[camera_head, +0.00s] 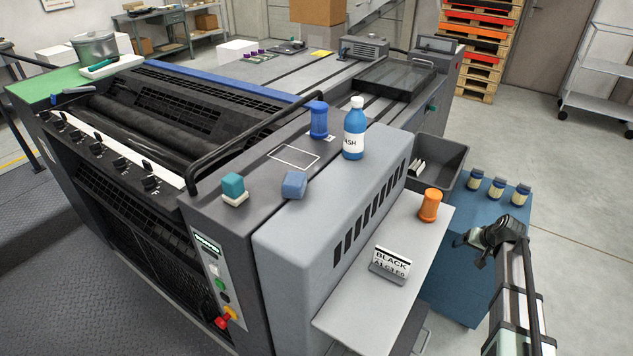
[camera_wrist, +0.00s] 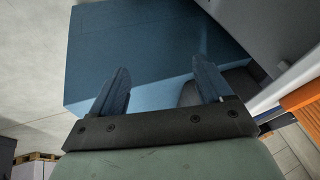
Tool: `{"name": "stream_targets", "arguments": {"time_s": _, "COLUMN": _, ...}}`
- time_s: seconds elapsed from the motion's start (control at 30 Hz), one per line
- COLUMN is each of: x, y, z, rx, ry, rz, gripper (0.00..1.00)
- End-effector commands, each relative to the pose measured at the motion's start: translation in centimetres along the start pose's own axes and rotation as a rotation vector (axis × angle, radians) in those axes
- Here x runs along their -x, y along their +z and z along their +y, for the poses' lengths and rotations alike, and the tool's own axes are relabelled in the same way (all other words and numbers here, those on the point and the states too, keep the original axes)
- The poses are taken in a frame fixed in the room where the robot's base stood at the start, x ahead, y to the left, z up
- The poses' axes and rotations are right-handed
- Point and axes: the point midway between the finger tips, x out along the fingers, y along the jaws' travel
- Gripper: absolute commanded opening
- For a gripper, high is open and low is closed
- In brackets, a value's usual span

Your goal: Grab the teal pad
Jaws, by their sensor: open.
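The teal pad (camera_head: 233,184) is a small block on a whitish base. It sits on the grey top of the press, near its front edge, left of the middle in the head view. My gripper (camera_head: 464,240) is at the right, beyond the side shelf and over the blue cabinet, far from the pad. In the wrist view its two fingers (camera_wrist: 161,85) are apart with nothing between them. The teal pad does not show in the wrist view.
A blue block (camera_head: 295,185), a blue cup (camera_head: 319,119) and a wash bottle (camera_head: 353,129) stand near the pad. The side shelf (camera_head: 400,230) holds an orange cup (camera_head: 429,205) and a label block (camera_head: 390,264). Small jars stand on the blue cabinet (camera_head: 450,285).

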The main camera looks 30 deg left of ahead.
Motion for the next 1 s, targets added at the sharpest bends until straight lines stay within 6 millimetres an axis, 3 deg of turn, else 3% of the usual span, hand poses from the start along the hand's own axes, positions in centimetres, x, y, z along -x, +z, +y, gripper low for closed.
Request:
{"name": "stream_targets", "arguments": {"time_s": 0.03, "x": 1.1, "y": -2.4, "z": -0.9, "rx": 0.011, "ry": -0.01, "rz": 0.03, "gripper": 0.79}}
{"name": "stream_targets", "arguments": {"time_s": 0.37, "x": 9.7, "y": -14.2, "z": -7.0, "rx": 0.08, "ry": -0.076, "rz": 0.212, "gripper": 0.79}}
{"name": "stream_targets", "arguments": {"time_s": 0.67, "x": 20.0, "y": -23.6, "z": -15.5, "rx": 0.14, "ry": -0.159, "rz": 0.382, "gripper": 0.79}}
{"name": "stream_targets", "arguments": {"time_s": 0.77, "x": 23.6, "y": -26.1, "z": -19.6, "rx": 0.153, "ry": -0.198, "rz": 0.435, "gripper": 0.79}}
{"name": "stream_targets", "arguments": {"time_s": 0.87, "x": 27.4, "y": -27.9, "z": -24.9, "rx": 0.158, "ry": -0.251, "rz": 0.482, "gripper": 0.79}}
{"name": "stream_targets", "arguments": {"time_s": 1.0, "x": 32.1, "y": -28.6, "z": -34.4, "rx": 0.147, "ry": -0.35, "rz": 0.519, "gripper": 0.79}}
